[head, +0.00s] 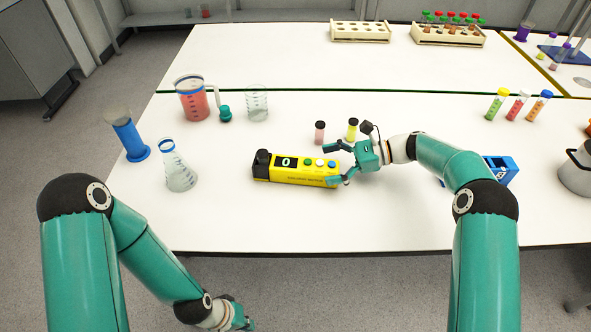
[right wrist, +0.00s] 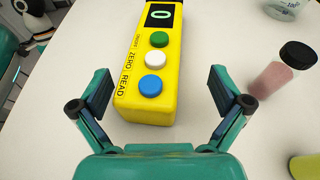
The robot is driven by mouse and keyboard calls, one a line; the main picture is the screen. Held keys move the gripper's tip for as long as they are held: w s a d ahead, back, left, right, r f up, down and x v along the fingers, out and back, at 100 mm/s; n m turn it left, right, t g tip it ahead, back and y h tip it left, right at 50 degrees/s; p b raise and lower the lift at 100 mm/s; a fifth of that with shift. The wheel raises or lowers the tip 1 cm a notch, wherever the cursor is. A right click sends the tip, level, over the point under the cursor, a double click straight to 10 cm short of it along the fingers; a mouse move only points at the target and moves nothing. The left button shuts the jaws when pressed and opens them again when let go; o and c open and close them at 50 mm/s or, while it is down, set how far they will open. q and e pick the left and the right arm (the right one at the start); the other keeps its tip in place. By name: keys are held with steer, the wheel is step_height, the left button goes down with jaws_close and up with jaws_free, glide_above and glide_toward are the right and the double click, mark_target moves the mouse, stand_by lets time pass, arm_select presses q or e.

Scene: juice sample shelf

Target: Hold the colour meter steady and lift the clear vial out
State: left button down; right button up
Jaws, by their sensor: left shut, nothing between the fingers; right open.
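The yellow colour meter (head: 295,170) lies on the white bench, with a black round part at its left end and a display reading 0. In the right wrist view the meter (right wrist: 147,95) shows green, white and blue buttons. My right gripper (head: 331,164) is open at the meter's right end, its fingers on either side and apart from it in the right wrist view (right wrist: 160,85). My left gripper (head: 240,320) is shut and empty, low in front of the bench edge. I cannot make out a clear vial; the inside of the meter is hidden.
A pink vial (head: 319,134) and a yellow vial (head: 352,131), both dark-capped, stand behind the meter. A flask (head: 180,177), a blue cylinder (head: 129,138), a red-filled jug (head: 193,105) and a beaker (head: 257,106) stand left. The bench front is clear.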

mark_target(300, 170)
steer(key=b+x, duration=0.1)
steer(key=x, duration=0.6)
steer(key=shift+a+f, duration=0.1)
steer(key=shift+f, duration=0.05)
steer(key=c, duration=0.8)
